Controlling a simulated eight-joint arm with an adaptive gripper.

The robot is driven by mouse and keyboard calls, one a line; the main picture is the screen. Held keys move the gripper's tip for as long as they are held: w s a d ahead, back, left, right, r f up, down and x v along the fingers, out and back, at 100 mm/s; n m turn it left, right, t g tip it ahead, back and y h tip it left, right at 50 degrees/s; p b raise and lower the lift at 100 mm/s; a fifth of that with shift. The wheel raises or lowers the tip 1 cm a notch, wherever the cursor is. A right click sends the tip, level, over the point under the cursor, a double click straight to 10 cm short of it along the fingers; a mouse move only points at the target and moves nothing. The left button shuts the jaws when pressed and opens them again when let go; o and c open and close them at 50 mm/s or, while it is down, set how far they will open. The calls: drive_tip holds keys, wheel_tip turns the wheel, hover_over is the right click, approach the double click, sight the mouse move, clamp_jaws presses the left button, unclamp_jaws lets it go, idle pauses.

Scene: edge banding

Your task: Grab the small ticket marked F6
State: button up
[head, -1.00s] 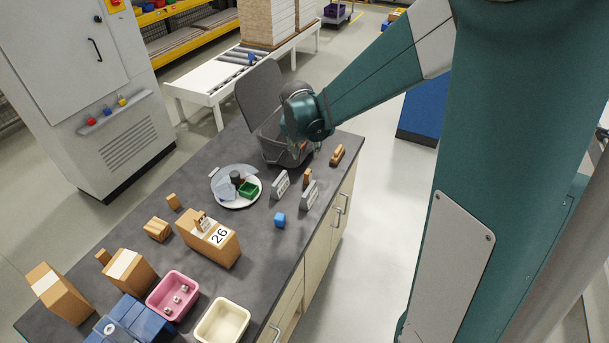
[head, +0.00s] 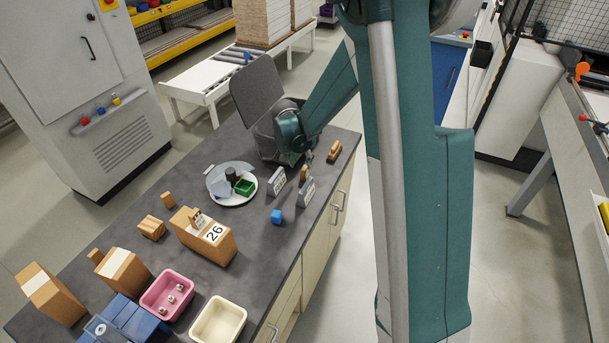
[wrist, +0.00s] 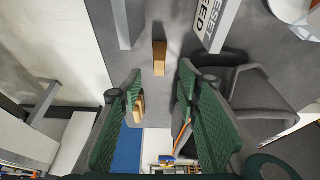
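I cannot read the mark F6 anywhere, so I cannot tell which thing is the ticket. A small pale card (head: 198,219) with unreadable print stands at the cardboard box marked 26 (head: 222,247). My gripper (wrist: 160,72) is open and empty, its green fingers spread. In the head view it is at the far end of the counter, beside the grey bin. A small wooden block (wrist: 159,57) lies ahead between the fingertips, apart from them. Two grey signs flank it; the right one (wrist: 218,22) reads RESET in part. The signs also stand upright in the head view (head: 277,181).
The open grey bin (wrist: 262,95) is close to my right finger. Bare counter lies around the cube.

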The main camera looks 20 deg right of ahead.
sight(304, 168)
drive_tip(key=shift+x, duration=1.3)
drive_tip(key=shift+f, duration=0.1)
drive_tip(key=shift+b+x, duration=0.4)
drive_tip(key=shift+x, duration=2.1)
drive_tip(key=shift+s, duration=0.15)
drive_tip(key=shift+c, duration=0.2)
drive_tip(key=c, duration=0.8)
